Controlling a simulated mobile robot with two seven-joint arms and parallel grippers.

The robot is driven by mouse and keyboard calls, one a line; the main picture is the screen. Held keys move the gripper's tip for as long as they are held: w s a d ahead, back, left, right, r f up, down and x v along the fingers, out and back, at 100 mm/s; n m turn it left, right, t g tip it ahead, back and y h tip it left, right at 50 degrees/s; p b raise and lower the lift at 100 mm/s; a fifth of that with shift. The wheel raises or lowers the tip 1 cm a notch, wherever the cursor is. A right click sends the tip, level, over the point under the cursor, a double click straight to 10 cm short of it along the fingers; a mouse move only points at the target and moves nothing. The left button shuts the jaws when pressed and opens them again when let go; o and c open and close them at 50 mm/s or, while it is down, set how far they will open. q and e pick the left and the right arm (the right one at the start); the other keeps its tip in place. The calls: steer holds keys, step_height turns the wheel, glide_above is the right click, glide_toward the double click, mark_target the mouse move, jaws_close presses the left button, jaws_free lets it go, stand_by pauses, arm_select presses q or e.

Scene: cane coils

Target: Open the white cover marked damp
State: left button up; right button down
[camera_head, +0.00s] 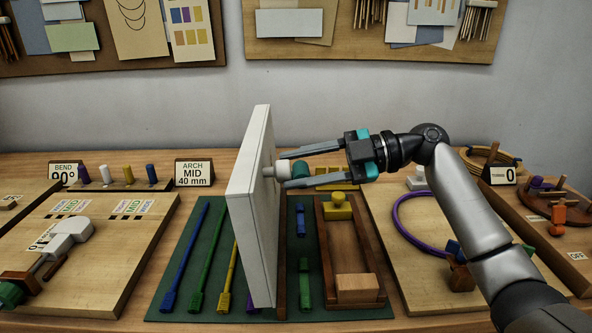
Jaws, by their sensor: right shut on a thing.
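The white cover (251,205) stands nearly upright on the green mat (205,285), seen almost edge-on and leaning a little. A white knob (283,171) sticks out from its right face. My right gripper (284,170) comes in from the right, with its two fingers above and below the knob, shut on it. No damp marking can be read from this angle. Blue, green and yellow rods (210,260) lie left of the cover. The cover hides part of the mat behind it. My left gripper is not in view.
A wooden tray (322,240) with a yellow knobbed piece (337,207) and a wooden block (357,287) lies right of the cover. A board with a purple ring (397,220) is further right. A board with a white tool (67,237) is at left. An ARCH sign (194,173) stands behind.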

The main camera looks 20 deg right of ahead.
steer(key=c, duration=0.6)
jaws_free()
steer(key=shift+s+d+f, duration=0.1)
steer(key=shift+f, duration=0.35)
steer(key=shift+o, duration=1.1)
steer(key=shift+r, duration=0.2)
steer(key=v, duration=1.5)
steer(key=shift+d+r, duration=0.1)
steer(key=shift+r, duration=0.05)
